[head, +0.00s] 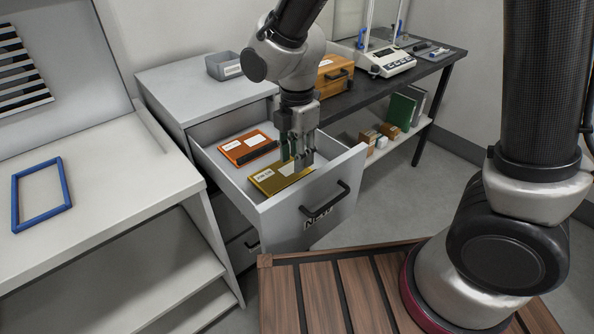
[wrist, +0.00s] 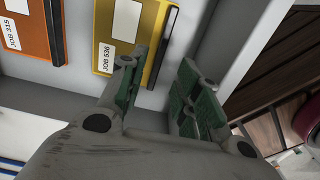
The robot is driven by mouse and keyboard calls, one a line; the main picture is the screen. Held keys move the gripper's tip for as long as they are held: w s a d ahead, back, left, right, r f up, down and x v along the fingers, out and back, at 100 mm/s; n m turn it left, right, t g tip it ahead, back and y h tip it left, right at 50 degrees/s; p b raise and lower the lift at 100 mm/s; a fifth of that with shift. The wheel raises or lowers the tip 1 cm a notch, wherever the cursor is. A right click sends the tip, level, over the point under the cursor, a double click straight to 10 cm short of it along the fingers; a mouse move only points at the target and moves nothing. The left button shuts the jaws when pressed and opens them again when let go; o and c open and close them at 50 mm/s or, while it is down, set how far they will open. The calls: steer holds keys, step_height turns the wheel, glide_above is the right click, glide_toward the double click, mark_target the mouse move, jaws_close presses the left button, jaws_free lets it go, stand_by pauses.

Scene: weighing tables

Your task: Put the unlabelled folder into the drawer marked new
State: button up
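The drawer marked NEW (head: 318,222) is pulled open from the grey cabinet. Inside it lie an orange folder (head: 248,149) and a yellow folder (head: 272,190), both flat. In the wrist view the orange folder (wrist: 32,28) carries the label JOB 315 and the yellow folder (wrist: 152,45) carries JOB 536. My gripper (head: 296,160) is over the drawer, at the yellow folder's right part in the head view. In the wrist view my gripper (wrist: 160,85) has its green-padded fingers apart with nothing between them. I make out no folder that is clearly unlabelled.
A blue rectangular outline (head: 42,162) is on the pale table at left, with nothing inside it. A grey bin (head: 224,66) stands on the cabinet. The dark table behind holds a wooden box (head: 334,76) and a balance (head: 384,62). A green upright item (head: 399,111) stands below.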

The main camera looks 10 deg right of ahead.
steer(key=shift+d+r, duration=0.1)
steer(key=shift+r, duration=2.25)
steer(key=d+r+m+t, duration=0.1)
steer(key=d+r+m, duration=0.5)
steer(key=d, duration=0.3)
steer(key=s+d+r+m+t, duration=0.1)
steer(key=s+d+r+m, duration=0.1)
steer(key=s+d+m, duration=0.2)
steer(key=s+d+r+m+t, duration=0.1)
steer(key=s+d+r+m, duration=0.2)
steer(key=d+m, duration=0.5)
steer(key=s+d+r+m+t, duration=0.1)
steer(key=s+d+r+m, duration=0.2)
steer(key=s+d+m, duration=0.2)
steer(key=d+m, duration=0.1)
steer(key=d, duration=0.2)
steer(key=shift+d+r+m, duration=0.15)
steer(key=shift+d+m, duration=0.2)
steer(key=shift+m, duration=0.05)
